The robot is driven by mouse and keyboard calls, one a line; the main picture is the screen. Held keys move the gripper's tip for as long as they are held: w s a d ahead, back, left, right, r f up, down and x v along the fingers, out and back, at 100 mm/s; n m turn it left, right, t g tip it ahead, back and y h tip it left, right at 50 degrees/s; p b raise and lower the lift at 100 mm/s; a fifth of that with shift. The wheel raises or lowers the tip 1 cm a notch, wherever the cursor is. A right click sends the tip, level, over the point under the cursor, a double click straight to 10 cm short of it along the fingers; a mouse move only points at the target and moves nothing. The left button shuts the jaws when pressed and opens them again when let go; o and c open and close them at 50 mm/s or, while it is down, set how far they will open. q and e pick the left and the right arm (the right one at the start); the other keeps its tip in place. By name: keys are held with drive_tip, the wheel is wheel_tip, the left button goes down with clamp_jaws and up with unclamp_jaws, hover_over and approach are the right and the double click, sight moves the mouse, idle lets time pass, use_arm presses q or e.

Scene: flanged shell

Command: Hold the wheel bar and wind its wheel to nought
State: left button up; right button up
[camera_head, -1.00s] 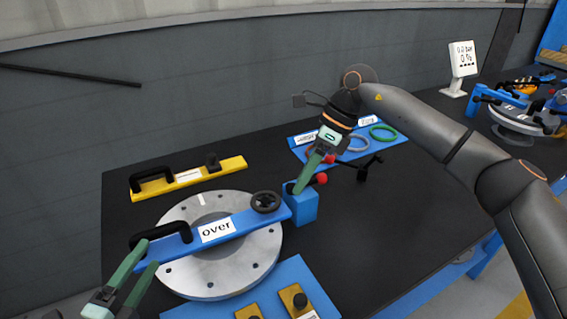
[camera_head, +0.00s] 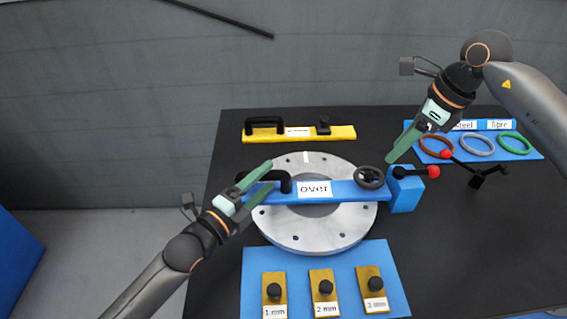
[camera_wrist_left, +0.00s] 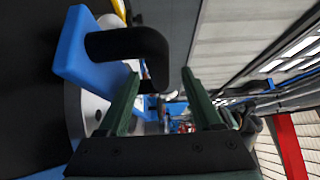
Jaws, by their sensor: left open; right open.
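The wheel bar (camera_head: 335,190) is blue and lies across the grey flanged disc (camera_head: 305,235), with a white "over" label at its middle. Its black handle (camera_head: 280,178) is at the left end and its black handwheel (camera_head: 370,177) near the right end. My left gripper (camera_head: 268,177) is open at the handle in the head view. In the left wrist view the handle (camera_wrist_left: 128,43) shows beyond and left of the open fingers, not clearly between them. My right gripper (camera_head: 393,155) is open and apart from the wheel, above and right of it; its fingers overlap in view.
A blue block (camera_head: 405,195) with a red-knobbed lever stands at the bar's right end. A yellow bar (camera_head: 345,133) lies behind the disc. A blue plate (camera_head: 255,255) with brass thickness pieces lies in front. Coloured rings lie on a blue board (camera_head: 530,153) at back right.

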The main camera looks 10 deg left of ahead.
use_arm(q)
drive_tip(key=shift+x, duration=3.2)
clamp_jaws()
